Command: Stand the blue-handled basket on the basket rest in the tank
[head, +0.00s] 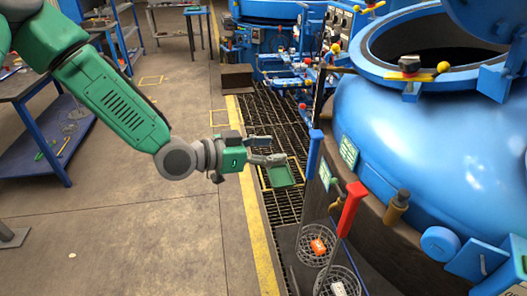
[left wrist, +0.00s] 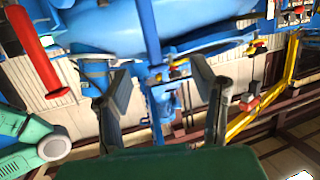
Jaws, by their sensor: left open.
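The blue handle (head: 313,157) stands upright beside the furnace. Its thin rod runs down toward the wire baskets; the upper basket (head: 305,252) holds an orange-red piece. A red handle (head: 350,208) leans just right of it; it also shows in the left wrist view (left wrist: 35,50). The lower basket (head: 327,286) holds a pale piece. Which rod joins which basket is hard to tell. My left gripper (head: 277,149) is open and empty, left of the blue handle and apart from it. In the left wrist view, a blue bar, likely this handle (left wrist: 150,30), shows between the fingers (left wrist: 162,85). I cannot make out the basket rest.
The big blue furnace vessel (head: 440,140) fills the right side, its lid raised. A green tray (head: 283,174) lies at the floor grating (head: 285,208), below my gripper. A blue workbench (head: 60,140) stands at the left. The concrete floor between is clear.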

